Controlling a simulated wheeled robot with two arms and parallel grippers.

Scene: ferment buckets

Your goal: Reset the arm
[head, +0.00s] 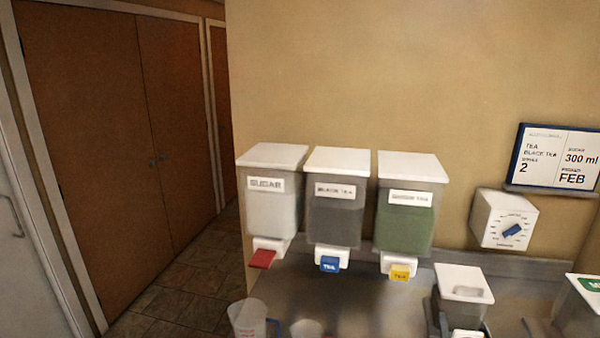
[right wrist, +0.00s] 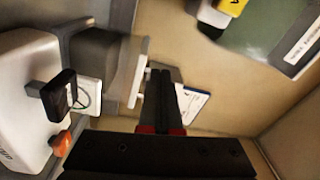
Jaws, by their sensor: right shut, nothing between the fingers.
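My right gripper (right wrist: 167,85) shows in the right wrist view. Its dark fingers are together and nothing shows between them. I cannot make it out clearly in the head view. My left gripper is in neither view. In the right wrist view a tilted yellow tap (right wrist: 231,8) and a green-filled dispenser (right wrist: 265,25) show at the upper right, apart from the fingers. A white device with a black handle (right wrist: 58,95) and an orange knob (right wrist: 60,143) is at the left.
Sugar (head: 272,205), black tea (head: 337,215) and green dispensers (head: 405,220) line the wall above a metal counter (head: 370,295). A dial box (head: 505,220) and recipe sign (head: 556,158) are right. A clear jug (head: 248,318) and white-lidded container (head: 463,282) stand in front.

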